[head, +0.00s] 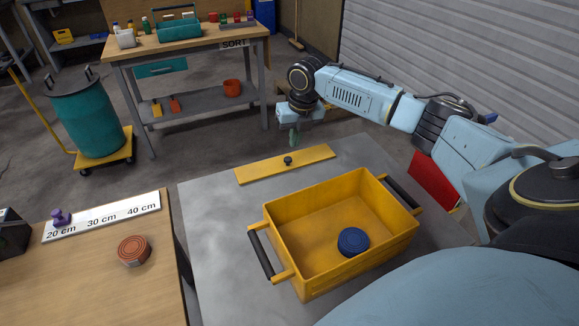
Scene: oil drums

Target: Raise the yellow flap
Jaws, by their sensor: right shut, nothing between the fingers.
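The yellow flap (262,170) is a flat, narrow strip lying on the grey metal table, behind the yellow crate. A small black knob (288,160) stands at its middle. My right arm reaches in from the right. Its gripper (294,140) points down, shut and empty, just behind the knob in the picture. I cannot tell its exact height, but no contact with the knob shows. My left gripper is out of view.
The yellow crate (290,205) has black handles and holds a blue round thing (353,241). The grey table (212,225) is clear left of it. A wooden table (95,285) with a measuring strip (105,215) and red disc (133,250) adjoins. A teal drum (88,120) stands beyond.

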